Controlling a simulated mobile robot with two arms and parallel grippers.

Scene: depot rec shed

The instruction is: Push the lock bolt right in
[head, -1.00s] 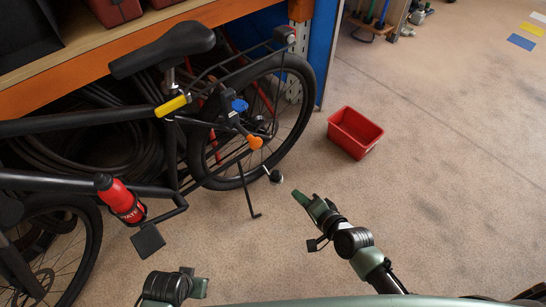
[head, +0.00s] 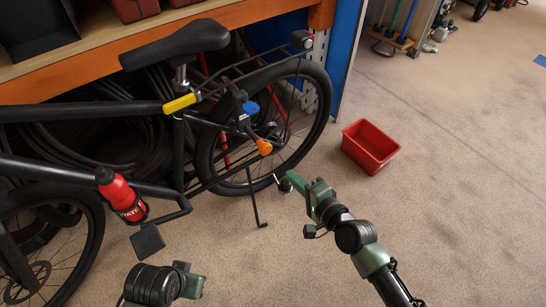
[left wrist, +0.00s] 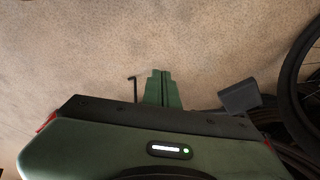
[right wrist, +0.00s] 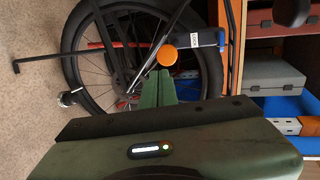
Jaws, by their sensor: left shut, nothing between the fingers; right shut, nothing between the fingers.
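The lock bolt's orange knob (head: 264,147) sticks out at the bicycle's rear wheel, below a blue lock part (head: 250,108). In the right wrist view the orange knob (right wrist: 168,55) shows nearly end-on, just beyond the fingertips, with a labelled blue part (right wrist: 205,38) behind it. How far the bolt sits in, I cannot tell. My right gripper (head: 300,181) is shut and empty, to the right of and below the knob; its fingertips (right wrist: 160,76) appear apart from it. My left gripper (head: 190,276) is shut and empty, low in front of the bicycle; its fingers also show (left wrist: 161,78).
The black bicycle (head: 176,36) stands against an orange-edged shelf (head: 120,50). Its kickstand (head: 256,200) and a round dark piece (head: 285,187) lie close to my right gripper. A red bin (head: 370,146) stands on the floor at right.

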